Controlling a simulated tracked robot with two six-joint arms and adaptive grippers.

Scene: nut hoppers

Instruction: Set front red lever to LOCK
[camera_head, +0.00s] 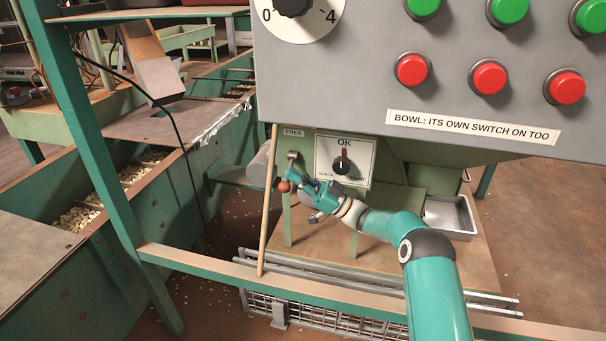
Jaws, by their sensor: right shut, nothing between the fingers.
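The front red lever shows as a reddish ball knob (284,187) below a small metal pivot on the green panel (380,150). A "FREE" label (293,133) is above the pivot; I see no LOCK label. My right gripper (291,177) reaches in from the lower right, shut and empty, with its fingertips right beside the knob. I cannot tell whether they touch it. The gripper hides part of the lever's stem. My left gripper is out of view.
A grey control box (400,75) with red and green buttons overhangs the panel. A dial plate marked "OK" (345,158) is right of the lever. A wooden stick (267,215) stands left of it. A green rail (200,262) crosses in front. A metal tray (449,217) is at right.

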